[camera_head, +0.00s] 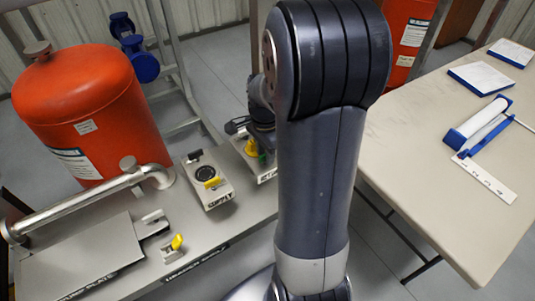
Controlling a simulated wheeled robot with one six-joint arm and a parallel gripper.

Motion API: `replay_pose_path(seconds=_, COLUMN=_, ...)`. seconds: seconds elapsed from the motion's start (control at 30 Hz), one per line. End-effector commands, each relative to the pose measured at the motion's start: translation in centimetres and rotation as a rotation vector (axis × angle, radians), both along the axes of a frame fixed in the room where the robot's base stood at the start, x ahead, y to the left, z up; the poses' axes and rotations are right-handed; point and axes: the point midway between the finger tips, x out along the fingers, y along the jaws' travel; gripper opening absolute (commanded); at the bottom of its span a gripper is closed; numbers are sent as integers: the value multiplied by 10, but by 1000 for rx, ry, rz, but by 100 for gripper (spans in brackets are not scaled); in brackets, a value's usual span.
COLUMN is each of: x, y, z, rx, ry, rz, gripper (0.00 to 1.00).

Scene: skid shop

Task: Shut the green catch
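A small green part (262,158), which looks like the green catch, shows on a grey box (268,175) just left of my arm. A yellow part (250,147) sits beside it on the same box. My arm's large upright link covers the right side of this box, so I cannot tell whether the catch is open or shut. A dark blue-grey piece that looks like my wrist and gripper (246,132) shows above and behind the box, close to the green part. Its fingers are not clear, and I cannot tell whether it touches anything.
The box stands on a grey skid shelf (190,235) with a second box with a yellow lever (207,178), a yellow-handled latch (173,246), a pipe (85,200) and an orange tank (85,110).

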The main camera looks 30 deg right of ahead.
Motion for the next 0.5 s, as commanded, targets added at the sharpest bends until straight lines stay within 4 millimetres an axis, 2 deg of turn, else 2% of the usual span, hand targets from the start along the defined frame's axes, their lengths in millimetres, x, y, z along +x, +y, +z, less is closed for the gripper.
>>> replay_pose_path(seconds=0.03, x=0, y=0, z=0, rx=0, ry=0, rz=0, gripper=24)
replay_pose_path(seconds=0.33, x=0, y=0, z=0, rx=0, ry=0, rz=0, gripper=0)
replay_pose_path(seconds=0.5, x=0, y=0, z=0, rx=0, ry=0, rz=22, gripper=0)
